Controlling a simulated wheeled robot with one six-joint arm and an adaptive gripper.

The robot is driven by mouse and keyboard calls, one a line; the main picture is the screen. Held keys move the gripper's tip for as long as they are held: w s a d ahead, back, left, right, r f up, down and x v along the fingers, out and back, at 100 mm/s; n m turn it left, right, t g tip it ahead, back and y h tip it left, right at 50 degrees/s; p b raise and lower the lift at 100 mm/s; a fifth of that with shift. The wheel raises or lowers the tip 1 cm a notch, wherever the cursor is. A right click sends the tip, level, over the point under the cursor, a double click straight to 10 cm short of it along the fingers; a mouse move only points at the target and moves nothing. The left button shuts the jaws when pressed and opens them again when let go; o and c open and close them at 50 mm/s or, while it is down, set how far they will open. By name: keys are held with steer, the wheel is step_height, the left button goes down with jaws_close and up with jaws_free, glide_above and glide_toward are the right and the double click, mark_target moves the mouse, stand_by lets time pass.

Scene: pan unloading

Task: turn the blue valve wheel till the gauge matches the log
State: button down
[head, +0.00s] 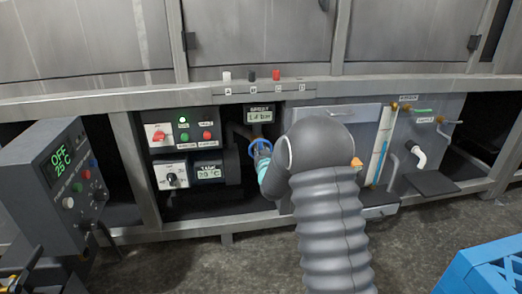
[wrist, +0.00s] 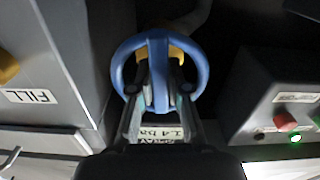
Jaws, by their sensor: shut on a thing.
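The blue valve wheel (head: 259,146) stands on a pipe in the recess under the tank in the head view. It faces me in the wrist view (wrist: 204,72), with its spoke upright. My gripper (wrist: 160,88) is shut on the wheel's spoke, one finger on each side; in the head view the gripper (head: 265,166) is partly hidden behind my arm. The small gauge display (head: 260,115) above the wheel seems to read 1.4 bar. Its label also shows upside down in the wrist view (wrist: 160,142), partly covered by my gripper. I cannot make out a log.
A control box (head: 185,130) with buttons and a red switch is left of the wheel, above a 20 °C display (head: 208,171). A grey panel (head: 330,115) stands close on the right. A console (head: 62,180) reads OFF 25 °C. A blue crate (head: 490,272) sits at lower right.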

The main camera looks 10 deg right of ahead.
steer(key=c, duration=1.1)
jaws_free()
steer(key=shift+s, duration=0.1)
steer(key=s, duration=1.1)
steer(key=shift+s, duration=0.4)
